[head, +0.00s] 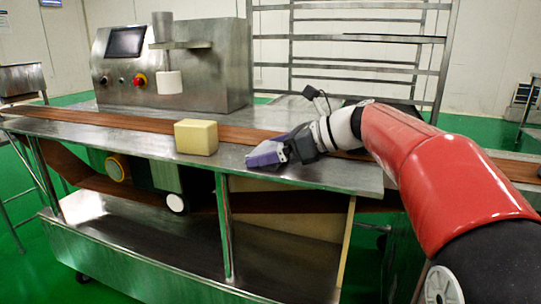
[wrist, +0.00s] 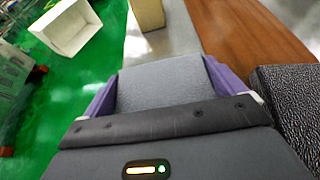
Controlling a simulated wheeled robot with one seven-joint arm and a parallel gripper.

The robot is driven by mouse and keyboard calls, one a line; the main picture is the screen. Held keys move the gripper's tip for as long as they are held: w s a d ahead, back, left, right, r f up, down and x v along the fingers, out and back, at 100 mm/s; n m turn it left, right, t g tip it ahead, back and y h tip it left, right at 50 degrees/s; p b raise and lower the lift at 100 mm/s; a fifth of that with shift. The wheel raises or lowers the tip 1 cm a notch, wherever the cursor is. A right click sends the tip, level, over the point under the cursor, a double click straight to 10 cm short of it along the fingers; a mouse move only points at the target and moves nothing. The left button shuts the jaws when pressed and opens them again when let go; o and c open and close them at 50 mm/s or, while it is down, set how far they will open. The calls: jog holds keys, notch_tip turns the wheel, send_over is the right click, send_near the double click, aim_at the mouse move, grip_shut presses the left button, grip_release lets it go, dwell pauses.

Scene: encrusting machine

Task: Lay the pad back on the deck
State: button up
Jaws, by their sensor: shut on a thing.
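My gripper (head: 264,155) is low over the front part of the steel deck (head: 325,176), pointing left, with its purple fingers close to the surface. In the wrist view my gripper (wrist: 158,88) is shut on a flat grey pad (wrist: 160,78), with a finger at each side of it. The pad's near edge is hidden by the gripper body. In the head view the pad cannot be made out apart from the fingers. I cannot tell whether the pad touches the deck.
A cream block (head: 196,137) stands on the deck to the left of my gripper. A brown belt (head: 100,122) runs along behind it. The steel machine (head: 205,65) stands at the back left. A dark textured thing (wrist: 288,95) is close at the right in the wrist view.

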jog(key=shift+f, duration=0.15)
jog(key=o, duration=0.7)
jog(key=p+v, duration=0.2)
jog(key=v, duration=1)
jog(key=shift+a, duration=0.1)
